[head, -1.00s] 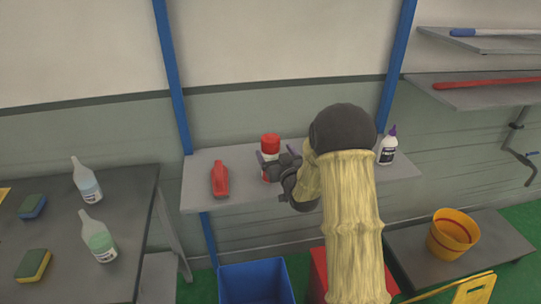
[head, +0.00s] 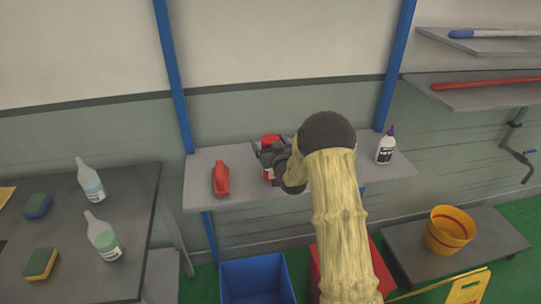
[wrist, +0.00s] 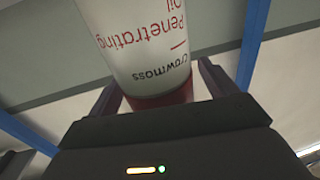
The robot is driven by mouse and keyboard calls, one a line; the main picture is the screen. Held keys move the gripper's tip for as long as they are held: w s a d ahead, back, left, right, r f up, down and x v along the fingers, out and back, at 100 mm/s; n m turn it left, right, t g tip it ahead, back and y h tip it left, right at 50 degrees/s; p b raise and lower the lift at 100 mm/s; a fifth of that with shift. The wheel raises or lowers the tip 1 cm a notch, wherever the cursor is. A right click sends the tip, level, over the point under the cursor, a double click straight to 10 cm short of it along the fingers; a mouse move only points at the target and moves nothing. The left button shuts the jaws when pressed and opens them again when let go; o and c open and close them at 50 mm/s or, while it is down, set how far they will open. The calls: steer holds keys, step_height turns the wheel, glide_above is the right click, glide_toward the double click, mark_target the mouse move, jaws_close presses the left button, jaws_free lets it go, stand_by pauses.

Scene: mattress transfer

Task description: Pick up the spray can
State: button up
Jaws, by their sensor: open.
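The spray can (head: 269,139) stands upright on the grey wall shelf (head: 340,182). In the head view its red top shows above my gripper, which hides most of its body. In the wrist view the can (wrist: 143,45) is large and close, white with red and black lettering and a red band at the lower end in the picture. My gripper (head: 268,153) is at the can. In the wrist view the fingers of my gripper (wrist: 160,88) are apart, one on each side of the can. Contact cannot be told.
Below are a blue bin (head: 257,280) and a red bin. A dark table (head: 80,265) with bottles and sponges is at left.

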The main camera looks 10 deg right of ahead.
steer(key=shift+w, duration=0.35)
steer(key=c, duration=1.6)
